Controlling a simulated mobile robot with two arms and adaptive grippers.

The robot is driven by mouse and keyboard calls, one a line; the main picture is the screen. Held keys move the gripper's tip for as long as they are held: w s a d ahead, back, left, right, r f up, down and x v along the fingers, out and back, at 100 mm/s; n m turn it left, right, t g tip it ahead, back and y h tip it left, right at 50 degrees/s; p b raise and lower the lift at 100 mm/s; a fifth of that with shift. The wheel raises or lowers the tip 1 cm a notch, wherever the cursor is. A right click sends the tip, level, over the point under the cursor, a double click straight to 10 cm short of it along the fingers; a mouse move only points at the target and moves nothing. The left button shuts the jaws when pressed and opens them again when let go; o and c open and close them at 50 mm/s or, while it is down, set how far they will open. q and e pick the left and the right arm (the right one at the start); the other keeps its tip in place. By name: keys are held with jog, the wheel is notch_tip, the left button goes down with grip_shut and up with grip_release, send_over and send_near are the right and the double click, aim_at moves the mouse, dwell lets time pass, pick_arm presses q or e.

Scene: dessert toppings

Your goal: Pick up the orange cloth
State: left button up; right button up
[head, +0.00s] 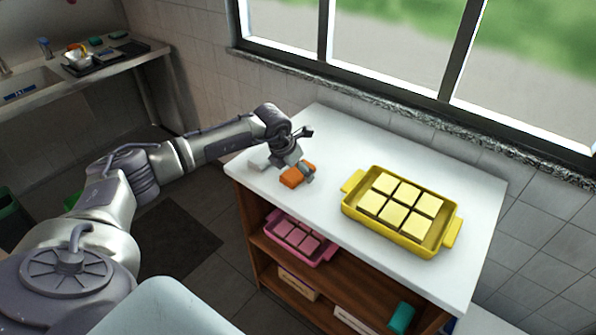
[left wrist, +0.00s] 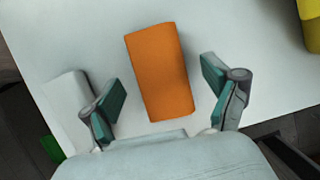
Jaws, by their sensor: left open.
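The orange cloth (head: 291,179) is a small folded block lying on the white counter (head: 335,135) near its left front edge. In the left wrist view, the cloth (left wrist: 160,70) lies lengthwise between the two teal-padded fingers. My left gripper (head: 297,164) is open just above and beside the cloth, and in the left wrist view the open gripper (left wrist: 160,88) shows a gap on both sides of it. Part of the cloth is hidden by a finger in the head view. My right gripper is not in view.
A yellow tray (head: 447,235) with several pale yellow squares stands to the right on the counter. A whitish block (left wrist: 68,98) lies left of the gripper. Below, a shelf holds a pink tray (head: 318,259). The window wall bounds the counter behind.

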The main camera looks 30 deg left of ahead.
pick_arm(q)
jog(key=shift+w+f, duration=0.1)
jog(key=shift+f, duration=0.1)
jog(key=shift+f+b, duration=0.25)
jog(key=shift+b, duration=0.05)
dwell(0.3)
jog(key=c, duration=1.2)
jog(key=shift+r, duration=0.15)
